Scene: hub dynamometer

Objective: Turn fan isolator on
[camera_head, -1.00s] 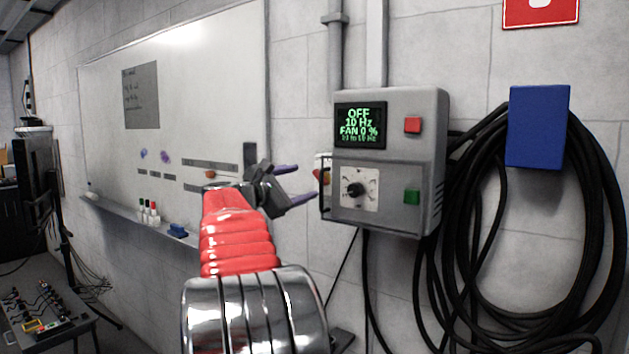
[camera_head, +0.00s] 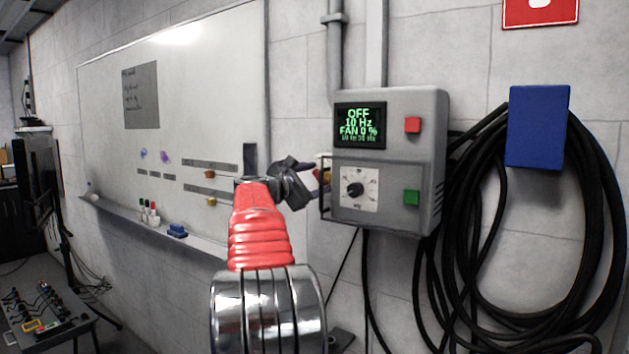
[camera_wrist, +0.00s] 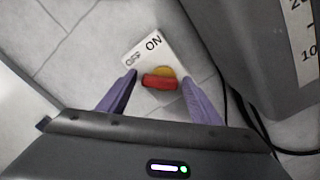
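The fan isolator (camera_wrist: 140,56) is a pale plate marked "ON" and "OFF", with a red handle (camera_wrist: 159,82) on a yellow disc. In the wrist view the handle lies crosswise between my gripper's two purple fingers. My gripper (camera_wrist: 160,92) is open, with a gap on both sides of the handle. In the head view the isolator (camera_head: 324,170) sits on the left side of the grey control box (camera_head: 428,165) and is partly hidden. My gripper (camera_head: 314,182) is close to it on the left; its fingertips are hard to make out there.
The grey box's display (camera_head: 359,124) reads "OFF", "10 Hz" and "FAN 0 %". It carries a red button (camera_head: 412,125), a green button (camera_head: 411,197) and a black knob (camera_head: 355,189). A thin handle guard is on its left edge. Coiled black cables (camera_head: 455,265) hang at right.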

